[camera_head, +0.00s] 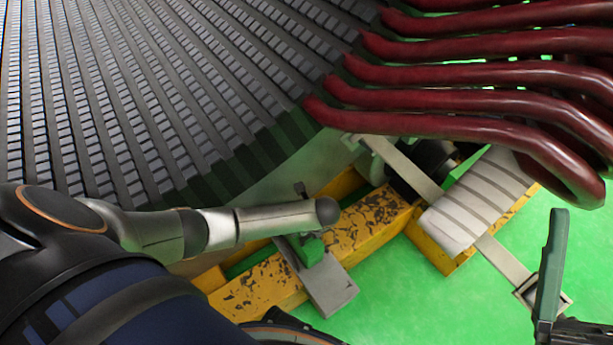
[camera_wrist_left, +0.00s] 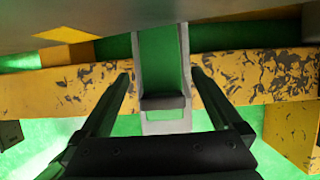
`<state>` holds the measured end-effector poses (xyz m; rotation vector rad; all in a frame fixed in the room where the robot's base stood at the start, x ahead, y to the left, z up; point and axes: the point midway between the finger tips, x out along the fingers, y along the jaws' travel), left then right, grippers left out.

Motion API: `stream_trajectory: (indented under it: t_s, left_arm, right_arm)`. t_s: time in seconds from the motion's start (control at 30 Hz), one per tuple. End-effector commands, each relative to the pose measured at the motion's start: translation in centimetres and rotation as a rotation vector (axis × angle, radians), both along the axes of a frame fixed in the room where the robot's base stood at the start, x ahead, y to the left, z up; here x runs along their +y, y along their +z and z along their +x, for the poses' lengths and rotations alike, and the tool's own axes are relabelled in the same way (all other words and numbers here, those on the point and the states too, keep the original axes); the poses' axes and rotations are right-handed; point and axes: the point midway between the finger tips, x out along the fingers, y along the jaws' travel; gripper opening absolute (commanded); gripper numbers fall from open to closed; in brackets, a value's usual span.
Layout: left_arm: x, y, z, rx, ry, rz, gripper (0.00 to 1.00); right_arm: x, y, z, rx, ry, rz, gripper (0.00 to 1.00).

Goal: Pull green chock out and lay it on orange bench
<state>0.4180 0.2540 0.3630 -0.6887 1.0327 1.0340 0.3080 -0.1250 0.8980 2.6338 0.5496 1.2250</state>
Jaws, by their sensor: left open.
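A small green block, which looks like the green chock (camera_head: 309,250), sits at a grey metal plate (camera_head: 332,290) by the worn orange-yellow bench (camera_head: 365,230) in the head view. In the left wrist view, a green strip (camera_wrist_left: 157,65) lies between the sides of a grey bracket (camera_wrist_left: 138,70), with a dark block (camera_wrist_left: 163,102) at its near end. My left gripper (camera_wrist_left: 162,80) is open, one finger on each side of this bracket, with gaps to both. Its fingers are not clear in the head view. One finger of my right gripper (camera_head: 551,265) stands upright at lower right.
The grey slotted stator (camera_head: 130,100) fills the upper left. Dark red coils (camera_head: 450,130) hang at upper right. A white wrapped bundle (camera_head: 475,200) crosses the bench on its right. The bright green floor (camera_head: 400,305) is clear at the lower middle.

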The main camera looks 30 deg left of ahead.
Motion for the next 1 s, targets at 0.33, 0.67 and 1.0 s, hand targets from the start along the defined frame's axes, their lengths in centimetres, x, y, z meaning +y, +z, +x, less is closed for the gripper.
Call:
stream_trajectory:
  t_s: [0.33, 0.67, 1.0]
  left_arm:
    - [2.0, -5.6, 0.9, -0.001, 0.000, 0.000, 1.00]
    - [2.4, -6.4, 1.1, -0.001, -0.001, -0.002, 1.00]
    - [2.4, -6.3, 1.1, -0.001, -0.001, -0.002, 0.80]
  right_arm:
    - [0.5, -4.4, 0.2, 0.036, 0.034, 0.008, 0.85]
    - [0.7, -4.9, 0.1, 0.033, 0.030, -0.007, 0.85]
    - [0.6, -4.8, 0.2, 0.032, 0.027, 0.000, 0.85]
